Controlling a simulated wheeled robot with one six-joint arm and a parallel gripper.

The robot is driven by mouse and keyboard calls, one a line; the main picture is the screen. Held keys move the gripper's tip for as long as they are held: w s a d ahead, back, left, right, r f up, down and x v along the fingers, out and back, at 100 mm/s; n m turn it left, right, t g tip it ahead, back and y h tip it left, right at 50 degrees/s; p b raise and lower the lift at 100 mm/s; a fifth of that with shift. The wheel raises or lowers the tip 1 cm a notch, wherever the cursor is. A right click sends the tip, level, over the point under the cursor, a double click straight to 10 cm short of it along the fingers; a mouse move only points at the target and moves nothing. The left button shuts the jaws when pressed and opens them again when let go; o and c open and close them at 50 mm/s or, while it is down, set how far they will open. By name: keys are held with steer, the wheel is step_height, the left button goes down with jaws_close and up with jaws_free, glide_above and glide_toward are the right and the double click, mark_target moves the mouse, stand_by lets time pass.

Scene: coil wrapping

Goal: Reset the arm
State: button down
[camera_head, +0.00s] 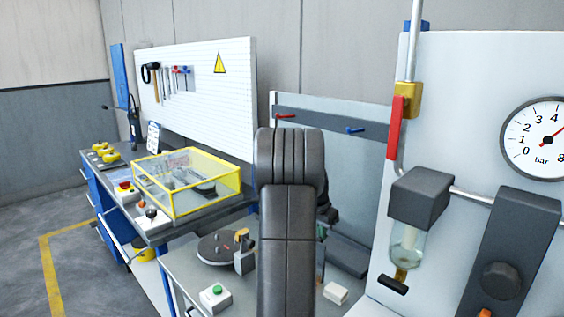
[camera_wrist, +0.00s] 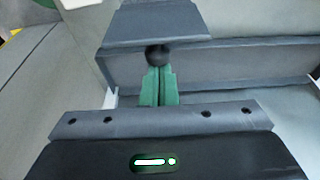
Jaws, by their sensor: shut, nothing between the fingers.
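My arm stands upright in the middle of the head view, seen from behind, and covers part of the bench. My gripper shows in the wrist view (camera_wrist: 158,72), its two green fingers pressed together with nothing between them. A dark round knob (camera_wrist: 157,55) appears right at the fingertips, below a dark grey plate (camera_wrist: 158,25); I cannot tell whether the fingers touch it. In the head view the gripper is hidden behind the arm.
A yellow-framed clear box (camera_head: 187,182) stands on the left bench. A round turntable (camera_head: 215,250) and green-button box (camera_head: 209,297) lie nearer. At right, a panel carries a red-handled valve (camera_head: 396,127) and pressure gauge (camera_head: 540,139). Open floor (camera_head: 25,260) is at far left.

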steer(key=v, duration=1.5)
steer(key=w+d+f+g+y+p, duration=0.1)
steer(key=w+d+f, duration=0.2)
steer(key=f, duration=0.5)
steer(key=w+d+f+p, duration=0.1)
steer(key=w+d+f, duration=0.3)
steer(key=f, duration=0.5)
step_height(320, 180, up, 11)
steer(key=s+a, duration=0.1)
steer(key=shift+f+n+b, duration=0.2)
steer(key=shift+n+b, duration=0.2)
steer(key=shift+b, duration=0.05)
steer(key=shift+s+a, duration=0.1)
